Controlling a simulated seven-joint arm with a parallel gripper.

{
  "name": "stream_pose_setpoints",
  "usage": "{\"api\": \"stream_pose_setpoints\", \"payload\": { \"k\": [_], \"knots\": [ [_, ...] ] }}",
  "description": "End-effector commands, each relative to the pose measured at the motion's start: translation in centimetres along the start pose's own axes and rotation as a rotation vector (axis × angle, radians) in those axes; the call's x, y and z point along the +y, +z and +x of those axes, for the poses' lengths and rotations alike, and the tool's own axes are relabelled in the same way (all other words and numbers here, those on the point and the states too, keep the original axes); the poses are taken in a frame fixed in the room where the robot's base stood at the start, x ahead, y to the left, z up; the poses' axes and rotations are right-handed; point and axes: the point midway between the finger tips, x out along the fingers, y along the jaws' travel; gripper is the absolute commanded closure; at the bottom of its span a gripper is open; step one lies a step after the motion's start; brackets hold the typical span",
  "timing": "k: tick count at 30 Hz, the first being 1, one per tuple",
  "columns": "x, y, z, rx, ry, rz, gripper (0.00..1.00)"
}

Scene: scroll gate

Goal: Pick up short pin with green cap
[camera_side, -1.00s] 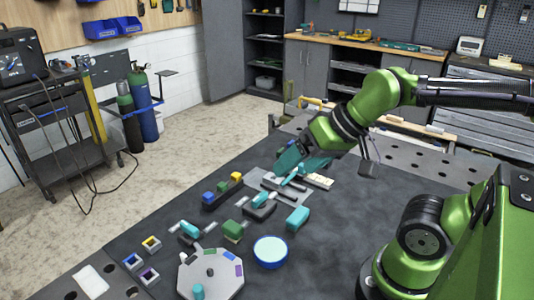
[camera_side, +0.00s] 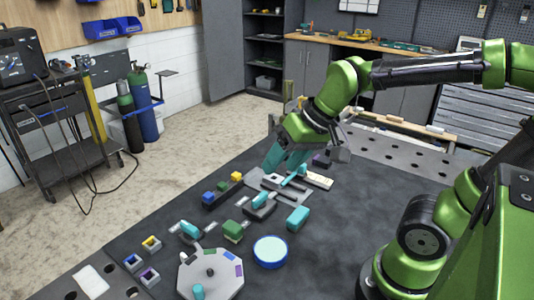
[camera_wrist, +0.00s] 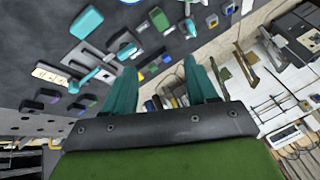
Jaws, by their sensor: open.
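The pin with the green cap (camera_side: 222,186) stands in a dark rack (camera_side: 207,206) between a blue-capped pin (camera_side: 208,196) and a yellow-capped pin (camera_side: 237,176). In the wrist view the rack's small caps show between my fingers, partly hidden by the left finger. My gripper (camera_side: 286,160) has teal fingers, is open and empty, and hangs above the grey slotted plate, to the right of the rack and apart from it. The fingers also show spread in the wrist view (camera_wrist: 158,78).
A grey slotted plate (camera_side: 262,184) with a teal handle lies beneath my gripper. A teal block (camera_side: 298,218), green block (camera_side: 233,231), blue-rimmed bowl (camera_side: 270,252) and octagonal plate (camera_side: 211,278) are nearer the front. A purple block (camera_side: 321,161) is behind. The dark mat's right front is clear.

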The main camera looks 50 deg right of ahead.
Motion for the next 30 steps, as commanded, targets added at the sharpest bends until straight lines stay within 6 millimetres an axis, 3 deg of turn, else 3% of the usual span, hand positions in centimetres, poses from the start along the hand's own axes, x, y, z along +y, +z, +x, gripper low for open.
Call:
{"api": "stream_pose_setpoints", "payload": {
  "k": [8, 18, 22, 26, 30],
  "knots": [
    [-1.1, -9.2, 5.0, -0.178, 0.112, -0.075, 0.43],
    [-0.4, -18.4, 13.8, -0.383, 0.233, -0.23, 0.43],
    [-0.3, -20.5, 15.4, -0.425, 0.256, -0.284, 0.43],
    [-0.9, -22.1, 14.2, -0.424, 0.256, -0.327, 0.43],
    [-0.9, -21.5, 14.1, -0.456, 0.247, -0.354, 0.43]
  ]
}}
